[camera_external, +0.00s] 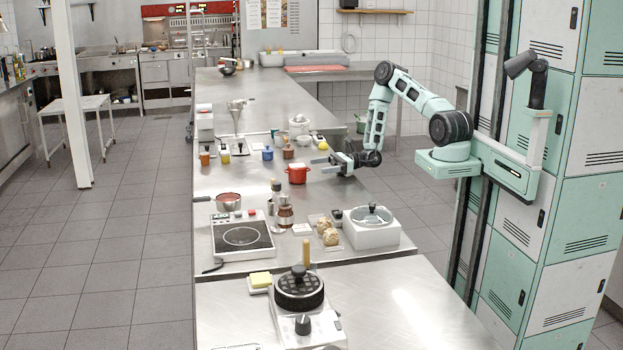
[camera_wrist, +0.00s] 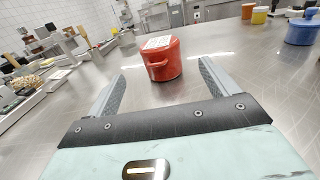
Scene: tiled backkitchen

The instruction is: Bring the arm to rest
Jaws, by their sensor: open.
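My arm reaches out over the steel counter (camera_external: 240,185) from the right, bent at the elbow. My gripper (camera_external: 322,167) is held low over the counter, pointing left. In the wrist view my gripper (camera_wrist: 162,72) is open, with nothing between its two fingers. A red pot (camera_external: 297,173) stands on the counter just beyond the fingertips; it also shows in the wrist view (camera_wrist: 161,61) ahead of the gap, with a white label on its top. I cannot tell how far apart the fingertips and pot are.
Small pots and jars, including a blue pot (camera_external: 267,153), stand beyond the red pot. A hot plate (camera_external: 242,237), a brown jar (camera_external: 285,215) and a white device with a round lid (camera_external: 371,228) stand nearer the camera. The counter right of my gripper's wrist ends at an edge.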

